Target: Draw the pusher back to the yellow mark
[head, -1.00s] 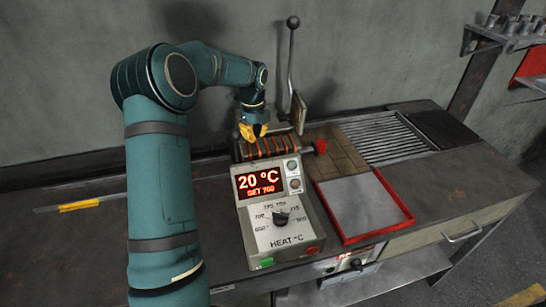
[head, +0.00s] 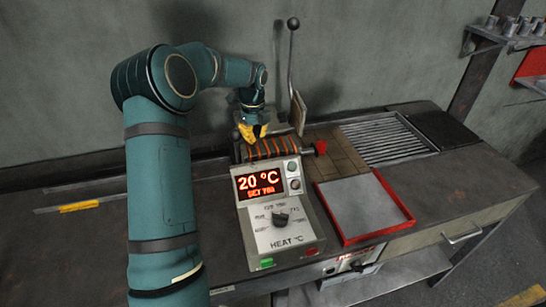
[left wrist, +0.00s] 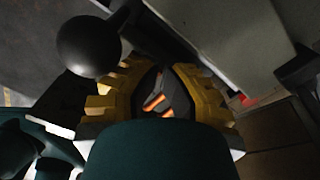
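The yellow mark (head: 78,206) is a short bar on the bench top, left of my left arm. A narrow rail (head: 110,198) runs beside it and passes behind the arm. I cannot make out the pusher clearly; my arm and gripper cover the area left of the coil. My left gripper (head: 252,132) points down at the left end of the striped coil (head: 272,147). In the left wrist view its yellow toothed fingers (left wrist: 157,95) stand apart, with glowing orange strips (left wrist: 155,102) visible beyond them. I see nothing clearly held. My right gripper is not in view.
The heater box (head: 275,207) reads 20 °C and stands in front of the coil. A tall ball-topped lever (head: 291,62) rises behind the gripper. A red-rimmed tray (head: 347,238) and a grate (head: 385,138) lie to the right.

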